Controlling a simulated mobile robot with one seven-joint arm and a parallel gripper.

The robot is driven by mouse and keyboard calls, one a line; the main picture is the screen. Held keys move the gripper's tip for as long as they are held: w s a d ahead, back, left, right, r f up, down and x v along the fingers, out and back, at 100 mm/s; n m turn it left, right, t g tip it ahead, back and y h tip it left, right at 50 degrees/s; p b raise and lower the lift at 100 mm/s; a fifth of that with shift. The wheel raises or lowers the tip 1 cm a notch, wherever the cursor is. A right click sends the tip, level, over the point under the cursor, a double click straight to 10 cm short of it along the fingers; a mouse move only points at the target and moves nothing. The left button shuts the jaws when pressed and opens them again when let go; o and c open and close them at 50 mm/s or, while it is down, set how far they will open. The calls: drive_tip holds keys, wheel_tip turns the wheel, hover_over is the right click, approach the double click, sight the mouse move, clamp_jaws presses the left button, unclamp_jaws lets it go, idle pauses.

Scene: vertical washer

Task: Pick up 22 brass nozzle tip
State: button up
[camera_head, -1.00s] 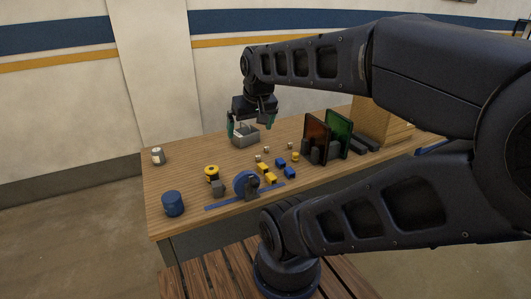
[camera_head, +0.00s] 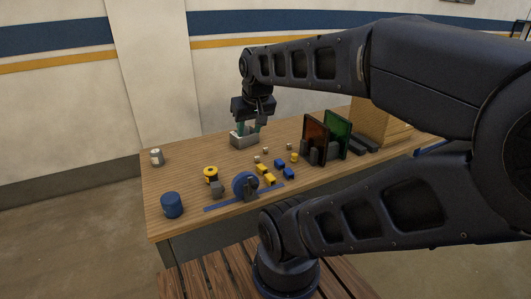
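My gripper (camera_head: 248,131) is low over a small grey open box (camera_head: 243,142) at the back of the wooden table. Its two green fingers point down at the box and stand apart, with a gap between them. I cannot see anything held in the gap. I cannot make out a brass nozzle tip for sure. Several tiny pale pieces lie on the table right of the box, one here (camera_head: 265,148) and one nearer the front (camera_head: 256,159). The inside of the box is mostly hidden by the fingers.
Yellow blocks (camera_head: 265,178) and blue blocks (camera_head: 289,173) lie mid-table. A blue disc on a stand (camera_head: 245,184), a blue cylinder (camera_head: 172,205) and a yellow spool (camera_head: 211,174) are at the front left. Orange (camera_head: 316,136) and green (camera_head: 340,131) panels stand right. The table's back left is fairly clear.

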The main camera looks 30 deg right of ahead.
drive_tip(key=n+g+h, duration=0.4)
drive_tip(key=n+h, duration=0.1)
drive_tip(key=n, duration=1.4)
hover_over(266, 151)
drive_tip(key=a, duration=0.4)
wheel_tip(266, 151, down, 28)
drive_tip(key=shift+a+x, duration=0.2)
drive_tip(key=shift+x, duration=2.45)
drive_tip(key=shift+a+x, duration=0.25)
drive_tip(key=shift+x, duration=2.4)
drive_tip(key=shift+w+f, duration=0.15)
clamp_jaws()
